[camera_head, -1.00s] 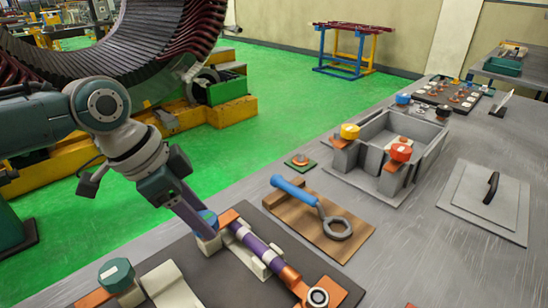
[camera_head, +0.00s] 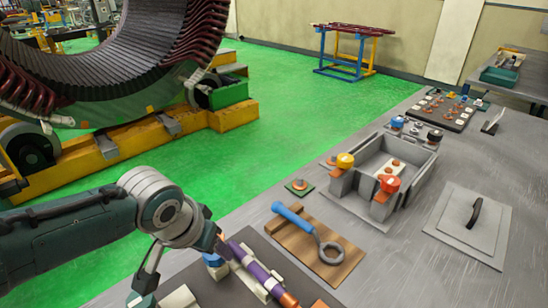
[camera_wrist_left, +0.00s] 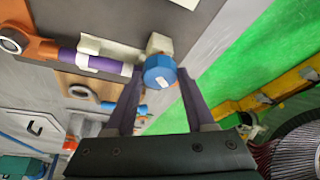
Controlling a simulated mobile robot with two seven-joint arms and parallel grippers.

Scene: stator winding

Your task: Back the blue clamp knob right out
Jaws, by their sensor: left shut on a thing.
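The blue clamp knob (camera_head: 212,260) shows in the head view at the lower middle, partly covered by my left gripper (camera_head: 220,248). In the left wrist view the knob (camera_wrist_left: 160,73) has a white mark on its face and sits between the two finger tips of my left gripper (camera_wrist_left: 162,82), which is shut on it. A pale clamp block (camera_wrist_left: 158,43) is beside the knob. A purple bar (camera_head: 258,273) with orange ends lies in cradles next to it. The bar also shows in the left wrist view (camera_wrist_left: 97,63). My right gripper is in neither view.
A blue-handled ring wrench (camera_head: 294,216) lies on a brown board right of the clamp. A grey plate with a black handle (camera_head: 475,212) lies at right. Bare tabletop lies between.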

